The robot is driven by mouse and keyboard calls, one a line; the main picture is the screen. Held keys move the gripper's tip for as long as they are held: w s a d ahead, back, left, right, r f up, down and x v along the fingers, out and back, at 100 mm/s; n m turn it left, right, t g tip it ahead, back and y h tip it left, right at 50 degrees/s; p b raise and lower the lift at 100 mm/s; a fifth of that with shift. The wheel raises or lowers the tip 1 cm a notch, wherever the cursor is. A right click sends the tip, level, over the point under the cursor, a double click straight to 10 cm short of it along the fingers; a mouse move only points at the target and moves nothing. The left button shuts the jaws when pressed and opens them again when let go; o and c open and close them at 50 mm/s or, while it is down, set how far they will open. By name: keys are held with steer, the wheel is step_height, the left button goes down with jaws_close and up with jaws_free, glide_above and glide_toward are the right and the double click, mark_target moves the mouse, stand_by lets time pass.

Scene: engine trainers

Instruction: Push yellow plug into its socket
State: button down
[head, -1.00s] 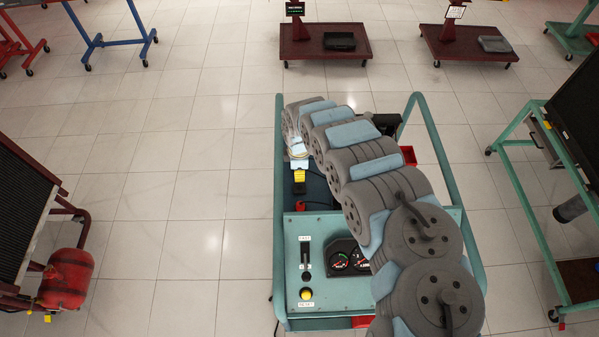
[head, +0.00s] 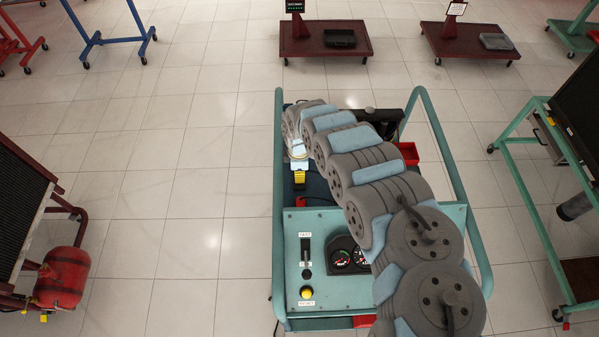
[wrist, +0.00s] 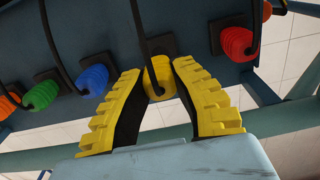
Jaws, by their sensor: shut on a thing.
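The yellow plug (wrist: 159,88) shows in the wrist view between my gripper's yellow ribbed fingertips, with a black cable looping over it. My gripper (wrist: 160,75) is shut on it. Behind the plug is a black square socket base (wrist: 163,45) on a dark blue panel. The plug sits against or very near this base; I cannot tell how deep it is. In the head view, my gripper (head: 300,177) is a small yellow shape at the left side of the teal engine trainer (head: 317,220), and the plug cannot be made out there.
In the wrist view, a red plug (wrist: 237,42) is close on the right; a blue plug (wrist: 93,80) and a green plug (wrist: 42,94) are on the left. Black cables hang between them. In the head view, the trainer's teal rail (head: 280,190) runs close beside my gripper.

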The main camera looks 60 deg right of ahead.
steer(key=shift+f+b, duration=0.6)
steer(key=shift+f, duration=0.4)
steer(key=shift+r+p, duration=0.1)
steer(key=shift+p, duration=0.45)
stand_by(1.4)
steer(key=shift+f+b, duration=0.35)
steer(key=shift+f, duration=0.3)
stand_by(0.4)
steer(key=c, duration=0.9)
jaws_free()
steer(key=shift+c, duration=0.2)
steer(key=shift+r, duration=6)
